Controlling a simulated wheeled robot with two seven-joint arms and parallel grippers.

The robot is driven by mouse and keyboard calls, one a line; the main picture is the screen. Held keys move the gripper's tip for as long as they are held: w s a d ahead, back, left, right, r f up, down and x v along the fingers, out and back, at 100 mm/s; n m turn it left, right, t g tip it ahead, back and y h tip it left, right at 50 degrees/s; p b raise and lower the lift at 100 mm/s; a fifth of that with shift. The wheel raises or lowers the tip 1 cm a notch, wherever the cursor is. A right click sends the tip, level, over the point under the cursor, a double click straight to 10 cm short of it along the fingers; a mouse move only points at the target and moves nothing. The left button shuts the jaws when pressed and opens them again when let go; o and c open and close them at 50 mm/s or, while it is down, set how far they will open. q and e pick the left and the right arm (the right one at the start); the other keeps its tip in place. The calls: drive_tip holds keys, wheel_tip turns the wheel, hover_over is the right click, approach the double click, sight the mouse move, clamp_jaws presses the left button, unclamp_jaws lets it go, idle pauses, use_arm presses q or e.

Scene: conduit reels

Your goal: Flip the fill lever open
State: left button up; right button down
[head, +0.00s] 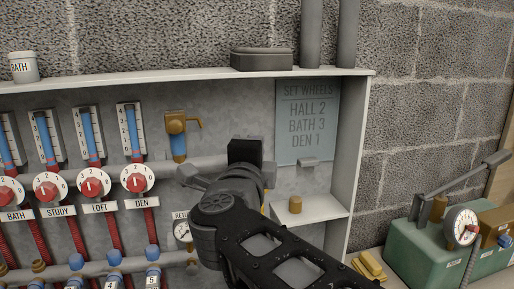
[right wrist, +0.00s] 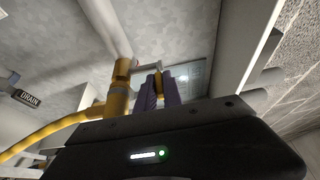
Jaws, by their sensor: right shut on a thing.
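My right gripper (head: 228,172) reaches in from the lower right in the head view, in front of the grey pipe. Its arm and body hide the fill lever there. In the right wrist view its purple fingers (right wrist: 160,90) are shut on a small yellow piece, apparently the fill lever (right wrist: 158,76). Beside the fingers is a brass valve body (right wrist: 119,102) on a grey pipe, with a yellow hose running off to the left. How far the lever is turned cannot be made out. My left gripper is not in view.
A row of red dials (head: 93,184) with blue gauges is at the left of the cabinet. A brass tap (head: 178,122) is above the pipe. A sign (head: 307,120) reads HALL 2, BATH 3, DEN 1. A green pump box (head: 430,250) stands at the right.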

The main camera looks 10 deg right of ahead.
drive_tip(key=c, duration=1.5)
unclamp_jaws()
drive_tip(key=p+v, duration=0.2)
drive_tip(key=v, duration=0.5)
drive_tip(key=shift+s+a, duration=0.1)
drive_tip(key=shift+s, duration=0.3)
